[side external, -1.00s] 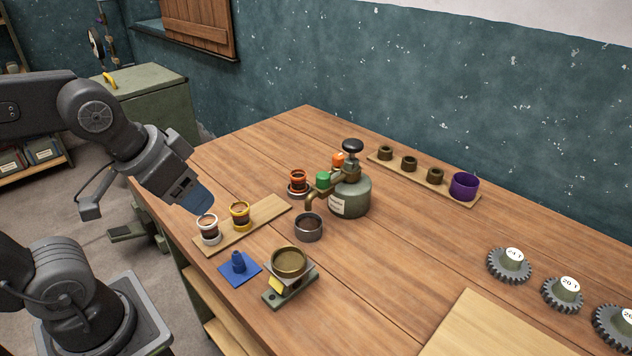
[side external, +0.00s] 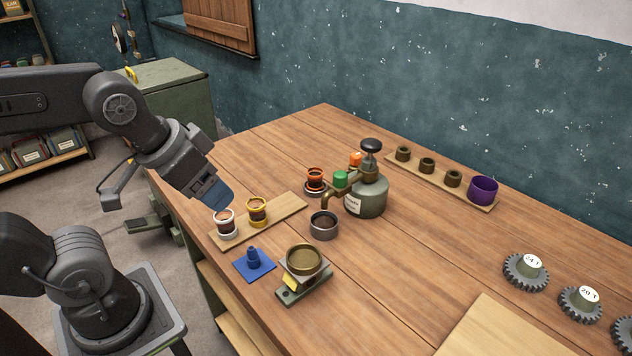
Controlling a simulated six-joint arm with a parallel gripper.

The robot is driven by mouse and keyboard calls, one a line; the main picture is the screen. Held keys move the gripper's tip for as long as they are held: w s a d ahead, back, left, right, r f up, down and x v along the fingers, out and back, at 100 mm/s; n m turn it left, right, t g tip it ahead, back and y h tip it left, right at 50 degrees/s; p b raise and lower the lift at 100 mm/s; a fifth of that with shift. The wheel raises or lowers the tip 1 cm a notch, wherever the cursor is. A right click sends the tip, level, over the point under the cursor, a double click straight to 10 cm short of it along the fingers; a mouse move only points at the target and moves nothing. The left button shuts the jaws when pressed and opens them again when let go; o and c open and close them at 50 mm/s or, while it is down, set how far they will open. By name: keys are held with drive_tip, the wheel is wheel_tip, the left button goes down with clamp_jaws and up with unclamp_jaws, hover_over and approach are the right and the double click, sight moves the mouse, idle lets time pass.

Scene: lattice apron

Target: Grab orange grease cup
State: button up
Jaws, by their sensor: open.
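The orange grease cup (side external: 315,175) stands upright in a dark ring-like holder on the table, left of the grey-green pump can (side external: 367,196). My gripper (side external: 217,197), with a blue-grey end, points down just above a white cup (side external: 224,222) at the table's left side. It is open and appears empty, though its fingertips are small and hard to make out. It is well to the left of the orange cup, apart from it.
A yellow cup (side external: 257,211) shares a wooden board (side external: 288,208) with the white one. A grey cup (side external: 323,226) sits under the can's spout. A blue stand (side external: 254,264) and a brass bowl fixture (side external: 304,262) are in front. A purple cup (side external: 483,190) stands at right.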

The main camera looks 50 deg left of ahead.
drive_tip(key=shift+o, duration=0.7)
drive_tip(key=w+a+r+m+g, duration=0.1)
drive_tip(key=w+a+r+m, duration=0.15)
drive_tip(key=w, duration=0.45)
drive_tip(key=w+a+r+m+g, duration=0.15)
drive_tip(key=w+m, duration=0.25)
drive_tip(key=w, duration=0.4)
drive_tip(key=m+g, duration=0.3)
drive_tip(key=m, duration=0.5)
hover_over(315, 171)
wheel_tip(315, 171, down, 8)
drive_tip(key=f, duration=0.8)
drive_tip(key=shift+s+a+f, duration=0.1)
drive_tip(key=shift+s+a, duration=0.05)
drive_tip(key=shift+s, duration=0.05)
drive_tip(key=shift+w+d+f, duration=0.1)
drive_tip(key=shift+d+f, duration=0.05)
drive_tip(key=shift+f, duration=1.15)
drive_tip(key=shift+w+d+f, duration=0.1)
drive_tip(key=shift+f, duration=1.15)
